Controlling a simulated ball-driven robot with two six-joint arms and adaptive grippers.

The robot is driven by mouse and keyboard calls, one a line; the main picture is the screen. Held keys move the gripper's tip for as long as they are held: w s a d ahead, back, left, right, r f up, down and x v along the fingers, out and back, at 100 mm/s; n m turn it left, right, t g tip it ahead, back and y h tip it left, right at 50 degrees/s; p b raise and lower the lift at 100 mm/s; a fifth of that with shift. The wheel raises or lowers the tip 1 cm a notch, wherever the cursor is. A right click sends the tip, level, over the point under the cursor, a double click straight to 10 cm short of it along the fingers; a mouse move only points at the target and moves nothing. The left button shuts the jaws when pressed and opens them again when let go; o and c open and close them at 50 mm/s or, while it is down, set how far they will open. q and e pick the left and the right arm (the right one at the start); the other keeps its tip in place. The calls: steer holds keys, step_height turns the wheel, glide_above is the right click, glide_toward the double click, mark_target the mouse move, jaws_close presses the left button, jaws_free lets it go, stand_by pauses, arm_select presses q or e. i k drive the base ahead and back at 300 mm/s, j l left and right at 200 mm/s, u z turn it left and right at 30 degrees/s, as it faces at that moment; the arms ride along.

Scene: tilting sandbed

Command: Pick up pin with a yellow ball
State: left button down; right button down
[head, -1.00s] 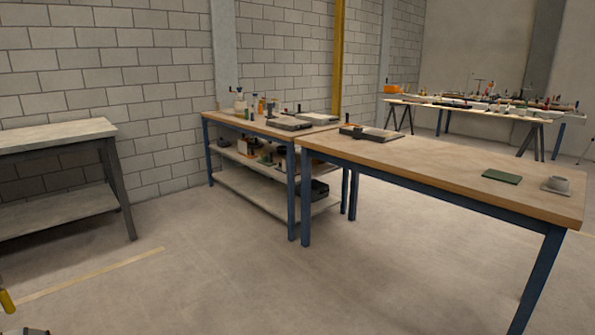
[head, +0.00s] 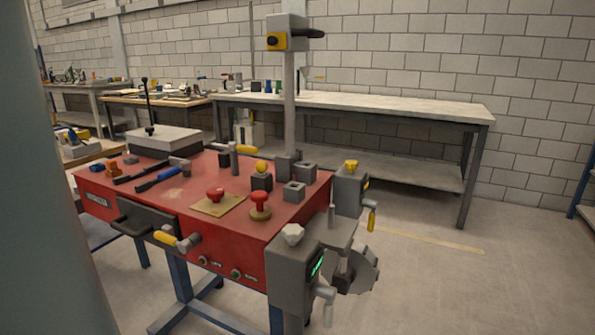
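A pin with a yellow ball (head: 262,167) stands upright at a dark square block (head: 261,182) on the red workbench (head: 240,232) in the head view. Only the ball shows clearly; the shaft below it is mostly hidden or too small to tell. Neither of my grippers is in view.
Two grey hollow blocks (head: 294,191) and red-topped knobs (head: 260,202) stand near the pin. A grey post (head: 290,105) rises behind it. Grey crank housings (head: 293,270) jut from the bench's right side. A long table (head: 400,108) stands behind. Open floor lies right.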

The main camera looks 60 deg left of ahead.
mark_target(262, 166)
steer(key=u, duration=2.05)
